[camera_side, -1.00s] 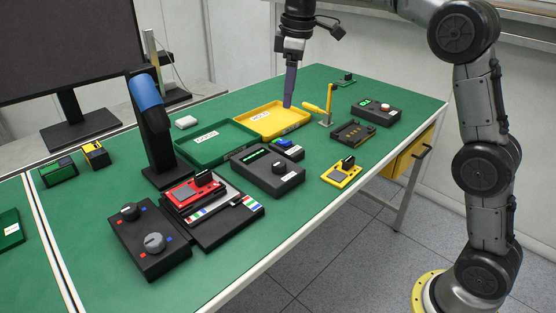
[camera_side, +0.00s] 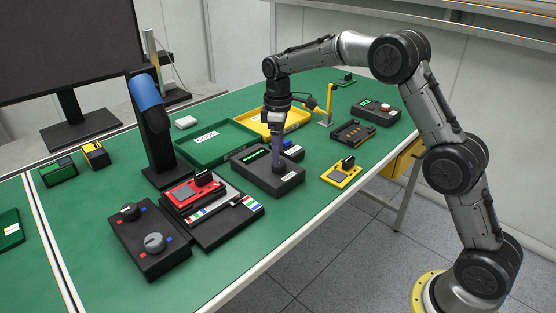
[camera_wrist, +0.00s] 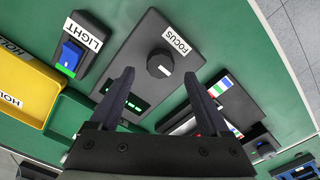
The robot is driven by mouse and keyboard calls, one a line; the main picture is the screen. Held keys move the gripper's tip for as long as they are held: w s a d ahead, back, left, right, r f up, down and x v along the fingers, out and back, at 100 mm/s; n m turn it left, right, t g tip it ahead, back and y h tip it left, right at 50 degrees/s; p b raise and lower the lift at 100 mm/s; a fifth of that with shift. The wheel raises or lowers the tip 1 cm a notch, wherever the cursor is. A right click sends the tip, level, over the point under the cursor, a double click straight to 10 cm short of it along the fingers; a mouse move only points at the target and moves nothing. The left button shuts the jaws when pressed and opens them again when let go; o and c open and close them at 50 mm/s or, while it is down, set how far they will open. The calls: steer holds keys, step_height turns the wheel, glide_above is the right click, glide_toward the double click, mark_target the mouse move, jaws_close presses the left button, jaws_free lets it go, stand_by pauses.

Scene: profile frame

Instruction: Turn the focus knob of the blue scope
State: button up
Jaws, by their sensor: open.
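The blue scope (camera_side: 149,92) stands on a black column, with a red board (camera_side: 193,188) at its foot. The focus box (camera_side: 262,176) is a dark box with a green display, right of the scope. In the wrist view its round black focus knob (camera_wrist: 160,63) has a white pointer mark and sits beside the FOCUS label (camera_wrist: 177,40). My gripper (camera_side: 279,170) points down over this box and hides the knob in the side view. In the wrist view my gripper (camera_wrist: 158,75) is open, its fingertips on either side of the knob. Contact cannot be told.
The LIGHT box (camera_wrist: 92,37) with a blue switch (camera_wrist: 72,55) is close beside the focus box. Green (camera_side: 216,158) and yellow (camera_side: 290,119) trays lie behind. A yellow board (camera_side: 341,176) lies to the right.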

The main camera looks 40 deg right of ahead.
steer(key=shift+f, duration=1.85)
jaws_close()
